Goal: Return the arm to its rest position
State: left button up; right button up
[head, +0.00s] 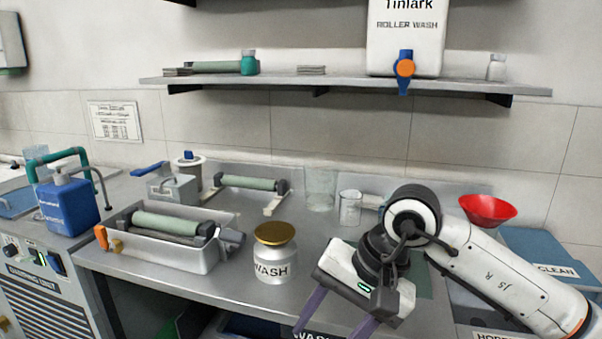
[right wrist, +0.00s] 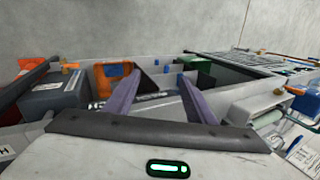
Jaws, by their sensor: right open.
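My right arm (head: 500,273) reaches in from the right in the head view, over the right part of the steel bench. My right gripper (head: 336,318) points down and to the left near the bench's front edge. Its two purple fingers are spread apart. They also show in the right wrist view (right wrist: 158,80), with nothing between them. My left arm and left gripper are not in view.
A gold-lidded WASH jar (head: 274,262) stands just left of my right gripper. A grey tray with a green roller (head: 170,222) is further left. Glass beakers (head: 320,190) stand behind, and a red funnel (head: 487,208) is behind my arm. A shelf (head: 280,84) hangs above.

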jog(key=s+a+f+m+g+y, duration=0.1)
jog(key=s+a+m+g+y, duration=0.2)
jog(key=s+a+y, duration=0.4)
jog(key=s+a+r+m+y, duration=0.3)
jog(key=a+r+m+y, duration=0.45)
jog(key=m, duration=0.35)
jog(key=w+d+f+m+t, duration=0.1)
jog(key=w+d+m+t, duration=0.2)
jog(key=m+t, duration=0.35)
jog(key=w+d+f+m+t+h, duration=0.1)
jog(key=w+d+m+t, duration=0.2)
jog(key=m, duration=0.6)
jog(key=w+d+f+m+t, duration=0.1)
jog(key=w+d+m+t, duration=0.15)
jog(key=m+t, duration=0.45)
jog(key=w+d+f+m+t+h, duration=0.1)
jog(key=d+f+m+t+h, duration=0.2)
jog(key=d+f+m+h, duration=0.75)
jog(key=s+d+f+m+g+h, duration=0.2)
jog(key=s+d+f+m+g, duration=0.1)
jog(key=s+f+m, duration=0.6)
jog(key=s+d+f+m+g+h, duration=0.2)
jog(key=s+d+f+m+g, duration=0.2)
jog(key=s+f+m, duration=0.5)
notch_tip(320, 180, down, 8)
jog(key=shift+d+g+h, duration=0.2)
jog(key=shift+g+h, duration=0.2)
jog(key=shift+g, duration=0.65)
